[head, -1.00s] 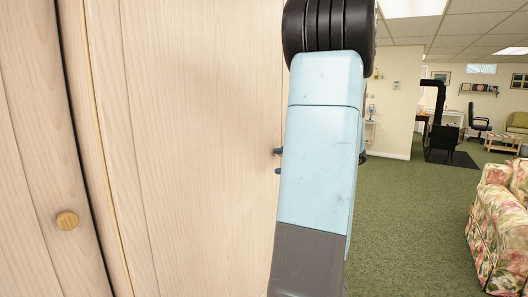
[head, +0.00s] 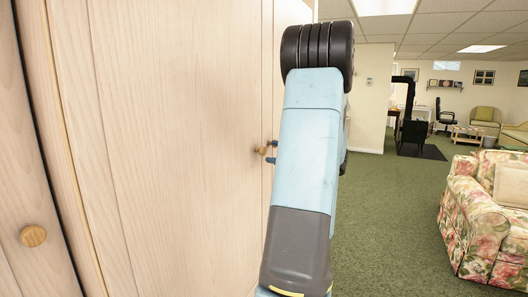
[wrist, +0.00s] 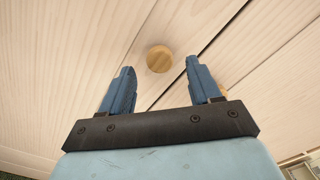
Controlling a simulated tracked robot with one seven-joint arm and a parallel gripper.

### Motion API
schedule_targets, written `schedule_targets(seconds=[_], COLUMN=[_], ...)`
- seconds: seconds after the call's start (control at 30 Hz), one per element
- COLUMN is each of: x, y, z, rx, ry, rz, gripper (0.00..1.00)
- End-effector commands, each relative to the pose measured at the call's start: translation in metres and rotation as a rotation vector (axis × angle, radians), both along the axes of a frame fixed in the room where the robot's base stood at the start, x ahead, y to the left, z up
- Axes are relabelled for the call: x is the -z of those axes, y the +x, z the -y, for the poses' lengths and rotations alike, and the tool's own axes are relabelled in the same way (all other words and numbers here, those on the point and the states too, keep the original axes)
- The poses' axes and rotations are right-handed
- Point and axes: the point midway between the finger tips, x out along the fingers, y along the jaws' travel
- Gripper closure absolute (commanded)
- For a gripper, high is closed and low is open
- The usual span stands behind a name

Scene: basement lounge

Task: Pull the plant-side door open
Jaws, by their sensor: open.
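Pale wooden doors (head: 180,150) fill the left of the head view, and all look shut. My gripper (wrist: 159,67) is open. In the wrist view a round wooden knob (wrist: 160,59) shows between its fingertips, with clear space to each finger. A dark seam between two doors runs to the right of this knob. A second knob (wrist: 225,91) is partly hidden behind the right finger. In the head view my fingers (head: 271,152) are beside a small knob (head: 262,150), mostly behind my arm. No plant is in view, so I cannot tell which door is plant-side.
Another round knob (head: 33,236) is on a door at the far left. Green carpet (head: 390,220) lies open to the right. A floral sofa (head: 490,215) stands at the right edge. A black stove (head: 411,125) and a desk chair (head: 444,115) are far back.

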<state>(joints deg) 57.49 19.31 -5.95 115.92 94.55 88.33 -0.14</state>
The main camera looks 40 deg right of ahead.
Motion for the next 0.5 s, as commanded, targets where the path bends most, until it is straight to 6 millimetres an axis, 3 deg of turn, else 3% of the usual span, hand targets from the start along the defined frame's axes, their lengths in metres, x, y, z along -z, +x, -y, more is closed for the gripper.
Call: schedule_targets(seconds=[0.23,0.5], x=[0.000,0.000], y=[0.036,0.052], z=[-0.016,-0.022], rx=[-0.004,-0.001], ry=[0.000,0.000], rz=[0.000,0.000], gripper=[0.37,0.37])
